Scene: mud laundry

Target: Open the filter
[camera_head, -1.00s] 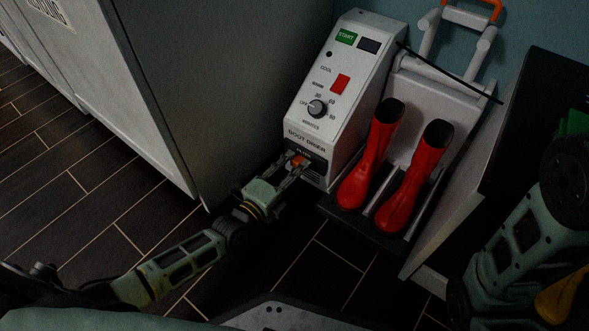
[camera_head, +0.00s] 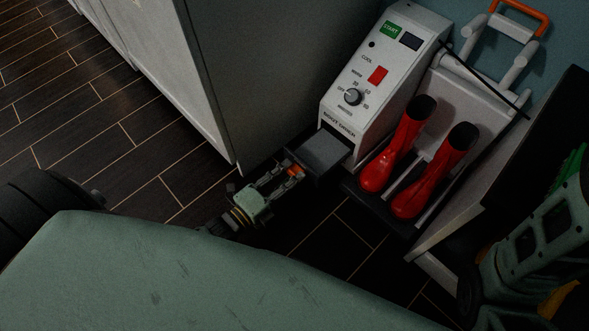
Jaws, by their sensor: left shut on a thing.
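The boot drier (camera_head: 375,75) is a white sloped cabinet with a green start button, a red switch and a dial. Its filter (camera_head: 323,152) is a grey drawer at the lower front, and it stands well out of the cabinet. My left gripper (camera_head: 288,174) is at the drawer's outer end, shut on the filter by its small orange-red handle (camera_head: 294,171). The fingers partly cover the handle. My right arm shows at the right edge, but its gripper is out of view.
Two red boots (camera_head: 399,146) stand on the drier's dark base, right of the drawer. A large grey-white cabinet (camera_head: 245,70) stands close on the left. A dark-topped bench (camera_head: 520,150) is at the right. Dark tiled floor (camera_head: 150,150) is clear at left.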

